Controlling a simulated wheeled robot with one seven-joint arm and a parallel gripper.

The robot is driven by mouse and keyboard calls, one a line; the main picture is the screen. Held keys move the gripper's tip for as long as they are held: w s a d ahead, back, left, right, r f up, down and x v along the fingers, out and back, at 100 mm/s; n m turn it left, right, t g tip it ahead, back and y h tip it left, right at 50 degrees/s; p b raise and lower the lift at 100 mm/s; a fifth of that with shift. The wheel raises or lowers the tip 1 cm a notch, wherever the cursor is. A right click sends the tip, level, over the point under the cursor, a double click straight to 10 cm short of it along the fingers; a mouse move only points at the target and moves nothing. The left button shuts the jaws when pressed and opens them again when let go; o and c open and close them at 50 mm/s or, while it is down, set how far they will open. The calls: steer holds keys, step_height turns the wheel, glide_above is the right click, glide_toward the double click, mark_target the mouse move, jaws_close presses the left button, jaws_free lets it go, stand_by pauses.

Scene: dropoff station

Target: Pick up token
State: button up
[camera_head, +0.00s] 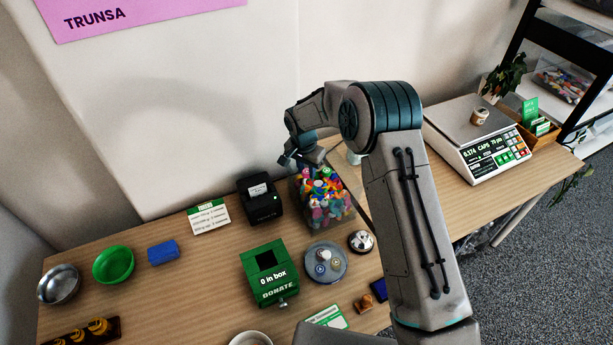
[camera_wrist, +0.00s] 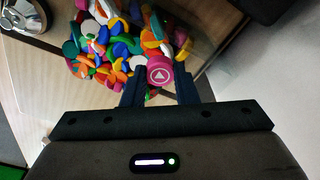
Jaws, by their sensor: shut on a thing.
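A round pink token (camera_wrist: 160,72) with a white triangle mark shows in the wrist view between the two dark fingers of my gripper (camera_wrist: 159,80). My gripper is shut on it. Behind it lies a heap of colourful caps (camera_wrist: 110,42) in a clear container. In the head view my gripper (camera_head: 299,160) hangs at the upper left edge of that clear container of caps (camera_head: 324,198). The token cannot be made out in the head view.
A scale (camera_head: 478,138) stands at right. Bowls (camera_head: 113,265) and a blue block (camera_head: 163,252) stand at left.

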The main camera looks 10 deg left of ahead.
steer(key=s+d+r+b, duration=0.3)
steer(key=s+d+r, duration=0.3)
steer(key=d+r, duration=0.2)
steer(key=shift+d, duration=1)
